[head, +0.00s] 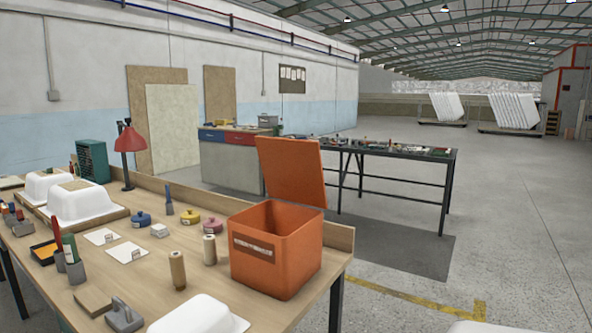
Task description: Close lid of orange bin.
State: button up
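The orange bin (275,268) stands on the right end of the wooden workbench, near its corner. Its orange lid (291,171) is open, standing up at the bin's back edge and leaning a little backward. The bin's top is open and its inner walls show; its floor is hidden. A label strip runs across the bin's front. My gripper is not in view.
Two thread spools (178,270) stand left of the bin on the workbench (150,250). Small pink (212,223) and yellow (189,217) pots sit behind them. A white rounded shape (200,316) is at the front edge. Open floor (500,230) lies to the right.

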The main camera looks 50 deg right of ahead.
aim_at(292, 169)
jog(key=i+l+u, duration=0.2)
jog(key=l, duration=2.35)
jog(key=i+l, duration=0.15)
jog(key=l, duration=1.5)
jog(key=k+l+z, duration=0.1)
jog(key=l, duration=0.25)
jog(key=k+l+z, duration=0.15)
jog(key=l, duration=0.25)
jog(key=k+l+z, duration=0.1)
jog(key=l, duration=0.3)
jog(key=k+l+z, duration=0.1)
jog(key=l, duration=0.3)
